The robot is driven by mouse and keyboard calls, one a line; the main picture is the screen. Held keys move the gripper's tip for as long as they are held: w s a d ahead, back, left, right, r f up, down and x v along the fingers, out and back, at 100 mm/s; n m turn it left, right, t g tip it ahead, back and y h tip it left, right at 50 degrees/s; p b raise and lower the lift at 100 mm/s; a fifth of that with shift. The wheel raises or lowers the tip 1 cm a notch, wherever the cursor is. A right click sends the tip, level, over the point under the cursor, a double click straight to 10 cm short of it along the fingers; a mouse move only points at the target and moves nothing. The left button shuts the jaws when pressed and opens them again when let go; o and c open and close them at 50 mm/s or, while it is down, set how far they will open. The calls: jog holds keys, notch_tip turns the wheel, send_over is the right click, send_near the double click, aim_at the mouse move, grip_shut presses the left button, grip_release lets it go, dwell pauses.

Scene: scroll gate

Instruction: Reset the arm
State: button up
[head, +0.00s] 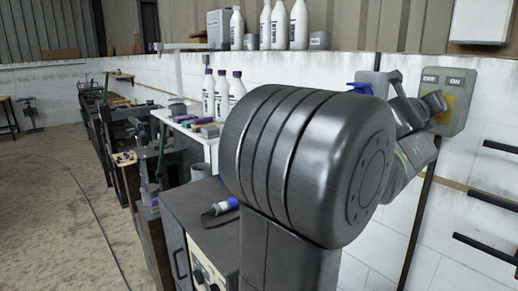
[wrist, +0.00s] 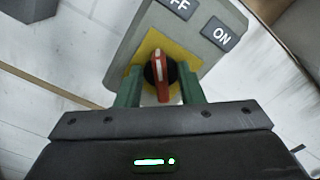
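My gripper (wrist: 161,90) is in the wrist view, with its two green fingers spread apart. A red rotary switch handle (wrist: 162,75) on a yellow plate (wrist: 187,60) shows between and beyond the fingers. It belongs to a grey switch box (wrist: 215,15) with OFF and ON labels. I cannot tell whether the fingers touch the handle. In the head view, my arm reaches right to the same switch box (head: 456,88) on the white wall. My large arm joint fills the middle of that view and hides part of the wall and bench.
White bottles (head: 222,92) and small items stand on a white shelf (head: 190,128), left of my arm. More bottles (head: 279,25) stand on the ledge above. A grey cabinet (head: 185,205) is below. Black wall bars (head: 487,197) are at right. Open floor (head: 50,200) lies at left.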

jog(key=shift+s+r+m, duration=0.1)
jog(key=shift+s+m, duration=0.05)
jog(key=shift+m, duration=1.65)
jog(key=shift+s+r+m, duration=0.1)
jog(key=shift+m, duration=1.7)
jog(key=shift+f, duration=0.1)
